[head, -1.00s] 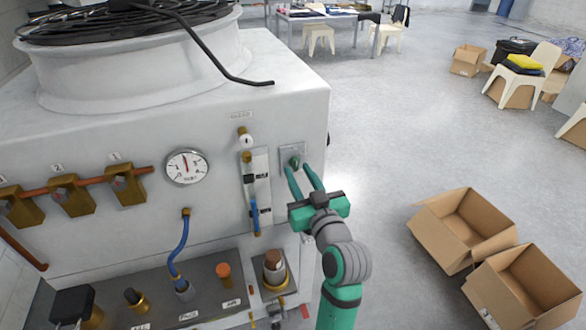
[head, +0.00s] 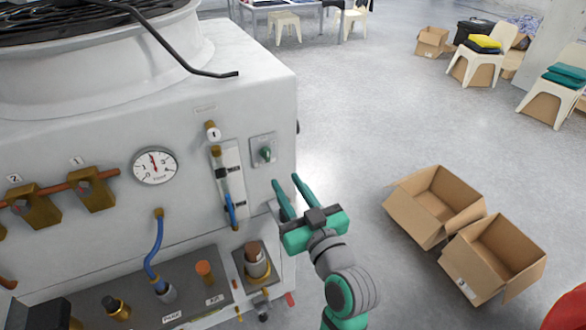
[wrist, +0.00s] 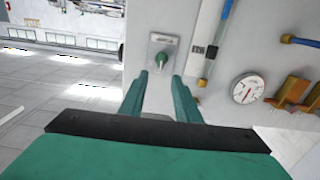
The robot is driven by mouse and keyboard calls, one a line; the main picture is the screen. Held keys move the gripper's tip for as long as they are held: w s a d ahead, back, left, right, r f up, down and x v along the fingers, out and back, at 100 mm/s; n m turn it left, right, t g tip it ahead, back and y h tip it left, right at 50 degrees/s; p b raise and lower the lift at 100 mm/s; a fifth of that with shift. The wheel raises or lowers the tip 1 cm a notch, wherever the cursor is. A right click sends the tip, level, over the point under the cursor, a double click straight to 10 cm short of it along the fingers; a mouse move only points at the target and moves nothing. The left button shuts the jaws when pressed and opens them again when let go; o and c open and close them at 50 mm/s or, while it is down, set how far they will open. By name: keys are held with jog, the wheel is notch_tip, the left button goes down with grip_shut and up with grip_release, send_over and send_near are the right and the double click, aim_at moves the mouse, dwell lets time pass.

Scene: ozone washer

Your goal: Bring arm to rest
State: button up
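My gripper (head: 284,186) is green with two long fingers. It is open and empty, in front of the right end of the machine's front panel. A green knob (head: 265,153) on a small grey plate sits on the panel, above and left of the fingertips in the head view. In the wrist view the knob (wrist: 162,60) lies beyond the fingers, and the gripper (wrist: 168,82) is apart from it. The ozone washer (head: 200,110) is a large pale grey cabinet with a round gauge (head: 155,165).
Two open cardboard boxes (head: 440,205) stand on the floor to the right. A blue hose (head: 154,250) and the ledge with orange and brass fittings (head: 205,270) are at the panel's lower part. Chairs (head: 475,68) stand farther back. The floor between is clear.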

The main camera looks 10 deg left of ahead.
jog(key=shift+f, duration=0.1)
jog(key=s+d+f+m+h, duration=0.2)
jog(key=s+f+m+h, duration=0.15)
jog(key=f, duration=0.35)
jog(key=s+d+f+m+t+h, duration=0.1)
jog(key=s+d+f+m+h, duration=0.15)
jog(key=s+f, duration=0.4)
jog(key=s+d+f+m+h, duration=0.2)
jog(key=s+f, duration=0.1)
jog(key=f, duration=0.5)
jog(key=s+d+f+h, duration=0.1)
jog(key=s+f, duration=0.1)
jog(key=s, duration=0.9)
jog(key=s+d+f+n+h, duration=0.1)
jog(key=s+f, duration=0.1)
jog(key=s, duration=1)
jog(key=shift+f+g, duration=0.2)
jog(key=shift+g, duration=0.1)
